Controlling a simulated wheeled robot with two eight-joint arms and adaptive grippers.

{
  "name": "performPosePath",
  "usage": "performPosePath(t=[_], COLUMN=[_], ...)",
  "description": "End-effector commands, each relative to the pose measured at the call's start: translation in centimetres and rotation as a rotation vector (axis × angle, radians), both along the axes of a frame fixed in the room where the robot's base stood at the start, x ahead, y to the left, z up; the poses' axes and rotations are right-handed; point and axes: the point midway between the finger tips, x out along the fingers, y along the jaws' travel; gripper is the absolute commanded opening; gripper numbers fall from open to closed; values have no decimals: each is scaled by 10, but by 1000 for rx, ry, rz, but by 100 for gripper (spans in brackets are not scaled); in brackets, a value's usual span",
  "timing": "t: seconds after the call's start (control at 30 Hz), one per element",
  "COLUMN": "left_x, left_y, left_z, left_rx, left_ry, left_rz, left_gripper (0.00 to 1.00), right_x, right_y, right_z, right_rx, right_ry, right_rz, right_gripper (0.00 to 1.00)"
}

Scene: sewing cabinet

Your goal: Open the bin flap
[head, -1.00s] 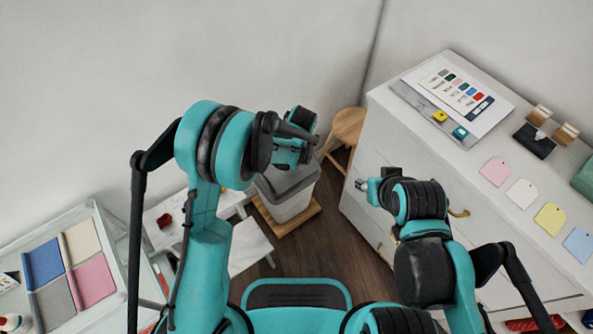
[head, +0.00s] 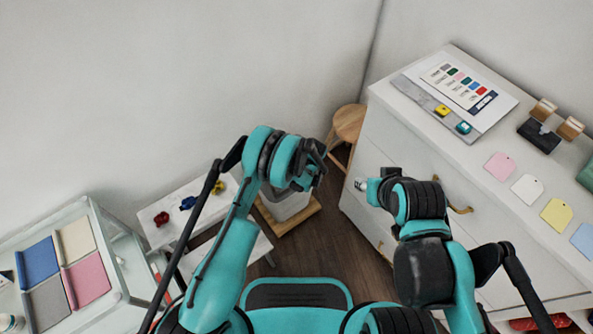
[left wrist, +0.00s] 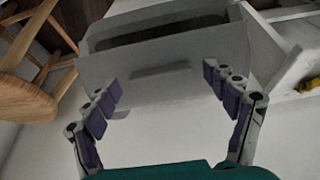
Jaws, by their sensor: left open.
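My left gripper's fingers (left wrist: 162,78) are spread wide on either side of the ridge. They hold nothing, and I cannot tell whether they touch the flap. My right gripper (head: 363,185) is beside the cabinet's drawer front; its jaws are too small to judge.
A round wooden stool (head: 349,122) stands behind the bin, close to the cabinet (head: 395,165). A small white table (head: 165,208) with red, blue and yellow items is left of the bin. Brown floor (head: 335,250) is clear in front.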

Motion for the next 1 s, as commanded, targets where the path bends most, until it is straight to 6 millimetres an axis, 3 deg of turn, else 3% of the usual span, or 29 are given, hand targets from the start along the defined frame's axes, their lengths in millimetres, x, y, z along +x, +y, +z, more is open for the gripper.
performPosePath(t=[0.33, 0.6, 0.77, 1.0], left_x=[2, 2, 5, 17], left_y=[1, 1, 5, 14], left_z=[-4, -4, 2, 25], left_rx=[0, 0, -27, -177], left_ry=[0, 0, 40, 245], left_rz=[0, 0, 4, 6], left_gripper=[83, 12, 12, 12], right_x=[0, 0, 0, 0], right_y=[0, 0, 0, 0], right_z=[-1, -1, 1, 5], right_rx=[0, 0, 0, 0], right_ry=[0, 0, 0, 0], right_rz=[0, 0, 0, 0], right_gripper=[40, 40, 40, 40])
